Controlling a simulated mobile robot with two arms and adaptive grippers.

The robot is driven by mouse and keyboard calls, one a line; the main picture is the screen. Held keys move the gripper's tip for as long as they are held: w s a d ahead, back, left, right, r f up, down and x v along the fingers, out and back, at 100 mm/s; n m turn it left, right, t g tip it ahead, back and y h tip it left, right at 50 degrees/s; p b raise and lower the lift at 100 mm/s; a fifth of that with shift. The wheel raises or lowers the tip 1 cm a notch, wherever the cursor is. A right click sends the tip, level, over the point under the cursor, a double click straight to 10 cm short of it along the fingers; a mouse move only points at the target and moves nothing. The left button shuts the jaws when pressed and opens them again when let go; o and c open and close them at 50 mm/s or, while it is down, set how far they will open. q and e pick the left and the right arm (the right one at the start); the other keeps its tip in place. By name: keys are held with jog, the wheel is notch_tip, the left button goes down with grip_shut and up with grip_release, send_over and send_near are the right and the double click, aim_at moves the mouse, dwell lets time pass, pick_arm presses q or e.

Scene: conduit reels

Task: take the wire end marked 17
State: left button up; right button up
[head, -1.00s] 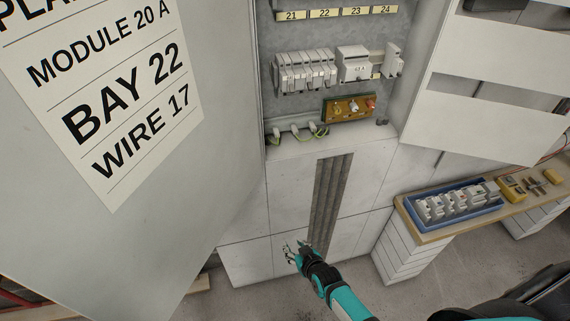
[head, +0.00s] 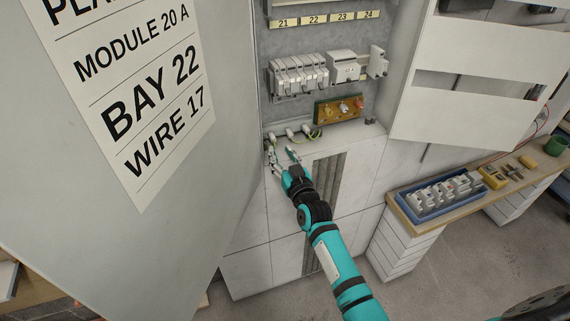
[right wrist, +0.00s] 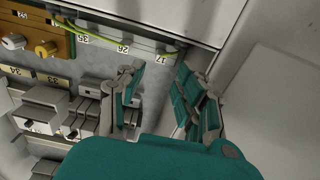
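A wire end tagged 17 (right wrist: 168,55) shows upside down in the right wrist view, at the cabinet's lower edge. It is the end of a row with wire ends tagged 26 (right wrist: 123,47) and one that seems to read 35 (right wrist: 83,37). In the head view the pale wire ends (head: 290,134) with green-yellow wires lie at the cabinet bottom; their tags are too small to read there. My right gripper (head: 280,153) is open and empty, just below the leftmost one. In the right wrist view its fingers (right wrist: 161,82) stand apart near tag 17. My left gripper is not in view.
A sheet (head: 150,100) reading BAY 22, WIRE 17 hangs on the panel at left. A blue tray (head: 440,195) of modules stands on the right bench. The open door panel (head: 465,110) flanks the cabinet.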

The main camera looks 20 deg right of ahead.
aim_at(274, 141)
jog(key=shift+w+a+f+b, duration=0.15)
jog(key=shift+w+b, duration=0.4)
jog(key=shift+w, duration=0.4)
jog(key=shift+w+b, duration=1)
jog(key=shift+w, duration=1.15)
jog(key=shift+c, duration=0.2)
grip_shut()
jog(key=shift+s+p, duration=0.85)
jog(key=shift+s, duration=0.15)
jog(key=shift+s+r+p, duration=0.2)
jog(key=shift+s+p, duration=0.35)
jog(key=shift+s, duration=0.05)
jog(key=shift+s+p, duration=1.4)
jog(key=shift+s, duration=1)
